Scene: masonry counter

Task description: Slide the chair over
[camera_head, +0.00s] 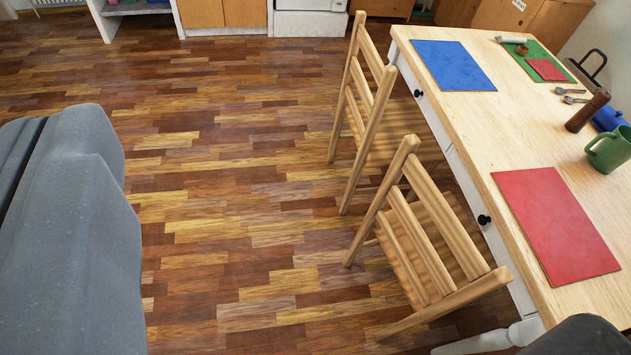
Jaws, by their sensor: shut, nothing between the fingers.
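Two light wooden chairs stand upright on the floor along the left side of the table. The nearer chair (417,242) has a slatted back turned to the left, and its seat reaches under the table edge. The farther chair (371,88) stands behind it in the same way, its seat also partly under the table. I cannot tell which chair the task means. No fingertips of my gripper show in this view, and nothing is seen touching either chair.
The wooden table (490,135) carries blue, red and green mats, a green mug (608,152), a brown cylinder and cutlery. A large grey form (70,235) fills the left edge; a dark rounded form sits bottom right. The parquet floor (230,190) between is clear. Cabinets stand at the back.

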